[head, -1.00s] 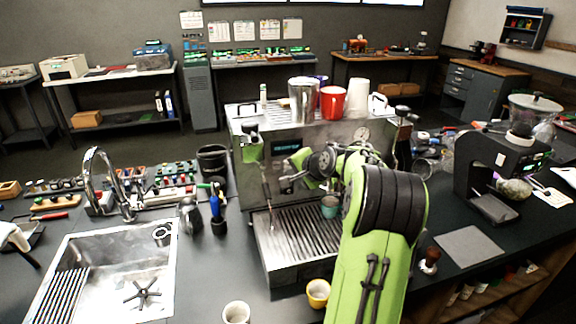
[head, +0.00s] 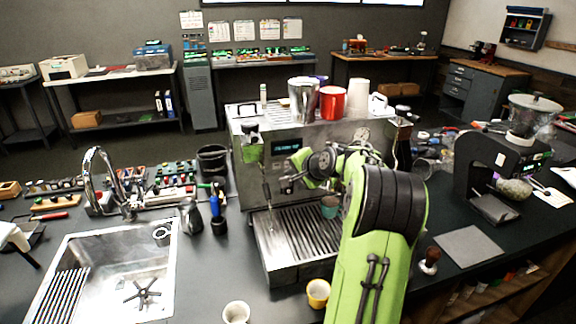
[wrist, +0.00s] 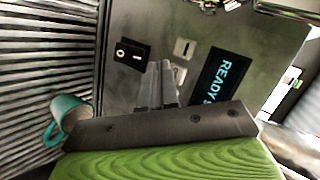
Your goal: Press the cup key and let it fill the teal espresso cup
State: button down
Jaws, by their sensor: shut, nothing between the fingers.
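The teal espresso cup (head: 330,207) stands on the slatted drip tray (head: 275,245) of the espresso machine (head: 245,185), partly hidden by my arm. The wrist view shows the cup (wrist: 68,116) at the left, with its handle toward the lower left. My gripper (wrist: 162,72) is shut and empty, its fingertips in front of the machine's front panel. A black switch block (wrist: 130,53) is left of the tips, and a pale key (wrist: 184,47) is up and right of them. Another pale key is partly hidden behind the fingers. The lit display (wrist: 222,82) reads "READY". Contact cannot be told.
A metal pitcher (head: 303,99), a red cup (head: 333,103) and white cups stand on top of the machine. A yellow cup (head: 318,292) and a white cup (head: 236,312) stand on the counter in front. A sink (head: 160,240) is at the left, a grinder (head: 500,165) at the right.

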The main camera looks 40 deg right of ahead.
jog(key=shift+w+d+p, duration=0.2)
jog(key=shift+w+p, duration=0.15)
jog(key=shift+w, duration=0.05)
jog(key=shift+w+d+p, duration=0.25)
jog(key=shift+w+p, duration=0.1)
jog(key=shift+p, duration=0.05)
dwell(0.6)
jog(key=shift+s, duration=0.1)
jog(key=shift+s+a+b, duration=0.45)
jog(key=shift+s+b, duration=0.1)
jog(key=shift+s, duration=0.1)
jog(key=shift+s+a+b, duration=0.4)
jog(key=shift+s, duration=0.35)
jog(key=shift+s+a+b, duration=0.4)
jog(key=shift+s, duration=0.3)
jog(key=shift+s+a+b, duration=0.4)
jog(key=shift+s, duration=0.35)
